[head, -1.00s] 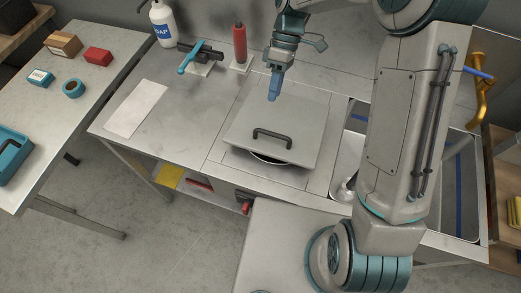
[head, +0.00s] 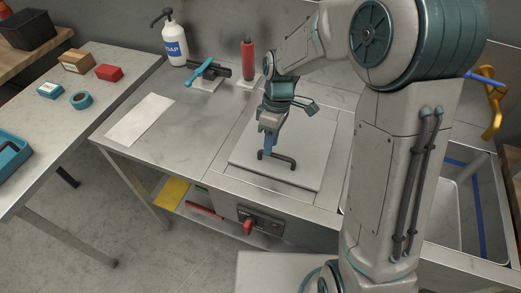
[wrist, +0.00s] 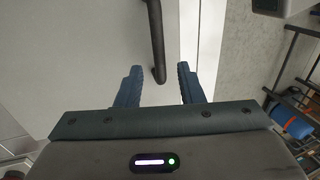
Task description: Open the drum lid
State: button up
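The lid (head: 300,145) is a pale grey square panel in the worktop. It looks flat in the head view, and its pale surface fills part of the wrist view (wrist: 95,60). A black bar handle (head: 285,164) stands on it. My gripper (head: 268,150) points down at the handle's left end. In the wrist view my gripper (wrist: 160,70) has its two blue fingers apart, with the end of the handle (wrist: 157,45) between them. Gaps show on both sides, so the fingers are not closed on it. The drum under the lid is hidden.
A soap bottle (head: 174,40), a blue-handled valve (head: 201,72) and a red cylinder (head: 248,60) stand along the back. A white sheet (head: 140,119) lies left. A sink basin (head: 455,210) is right, partly behind my arm. A red knob (head: 249,227) sits on the front.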

jog(key=shift+f, duration=0.2)
dwell(0.4)
jog(key=s+d+r+m+t, duration=0.5)
jog(key=s+d+r+m, duration=0.6)
jog(key=s+d+m, duration=0.2)
jog(key=shift+d+r+m+t+h, duration=0.3)
jog(key=shift+d+m+h, duration=0.1)
jog(key=shift+d, duration=0.45)
jog(key=shift+s+d, duration=0.15)
jog(key=shift+s, duration=0.15)
jog(key=c, duration=0.3)
jog(key=shift+s+m, duration=0.1)
jog(key=shift+m, duration=0.2)
grip_shut()
jog(key=shift+d, duration=0.1)
